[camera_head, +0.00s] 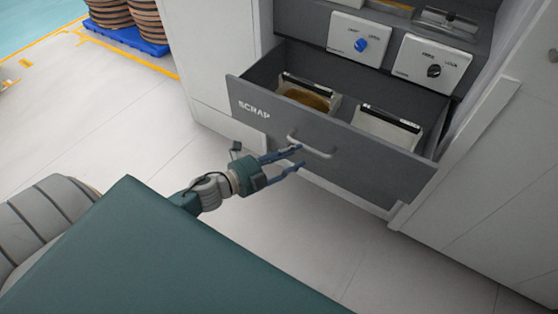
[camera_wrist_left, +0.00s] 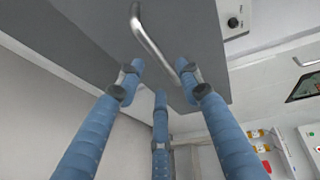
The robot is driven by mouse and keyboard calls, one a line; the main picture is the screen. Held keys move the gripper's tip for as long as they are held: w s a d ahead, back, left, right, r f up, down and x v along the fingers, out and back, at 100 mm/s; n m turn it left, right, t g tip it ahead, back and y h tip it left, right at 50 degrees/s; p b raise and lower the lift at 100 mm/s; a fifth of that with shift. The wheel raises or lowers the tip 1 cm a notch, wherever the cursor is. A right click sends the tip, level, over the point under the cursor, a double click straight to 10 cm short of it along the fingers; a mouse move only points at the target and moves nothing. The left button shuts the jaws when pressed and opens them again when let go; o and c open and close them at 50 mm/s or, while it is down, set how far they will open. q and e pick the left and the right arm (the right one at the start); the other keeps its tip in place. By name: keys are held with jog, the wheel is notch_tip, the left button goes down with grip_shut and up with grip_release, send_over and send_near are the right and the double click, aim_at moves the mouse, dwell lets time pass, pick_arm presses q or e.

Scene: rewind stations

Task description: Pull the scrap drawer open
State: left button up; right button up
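The grey scrap drawer (camera_head: 240,92), marked SCRAP, stands pulled out of the white cabinet, with its inside showing. Its silver bar handle (camera_head: 318,152) is on the middle of the front; it also shows in the left wrist view (camera_wrist_left: 150,42). My left gripper (camera_head: 300,156) is at the handle's left end, with its blue fingers spread. In the left wrist view the fingers (camera_wrist_left: 160,76) are apart, and the handle's lower end lies just beyond the tips. I see no finger closed around the bar, and cannot tell whether any touches it. My right gripper is out of view.
Inside the drawer are a bin with brown material (camera_head: 308,98) and a pale bin (camera_head: 386,130). Two white panels with a blue knob (camera_head: 361,45) and a black knob (camera_head: 434,71) sit above. Pale floor (camera_head: 150,120) is clear left of the drawer.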

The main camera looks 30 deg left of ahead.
pick_arm(q)
jog(key=v, duration=0.5)
jog(key=shift+s+a+r, duration=0.15)
jog(key=shift+s, duration=0.2)
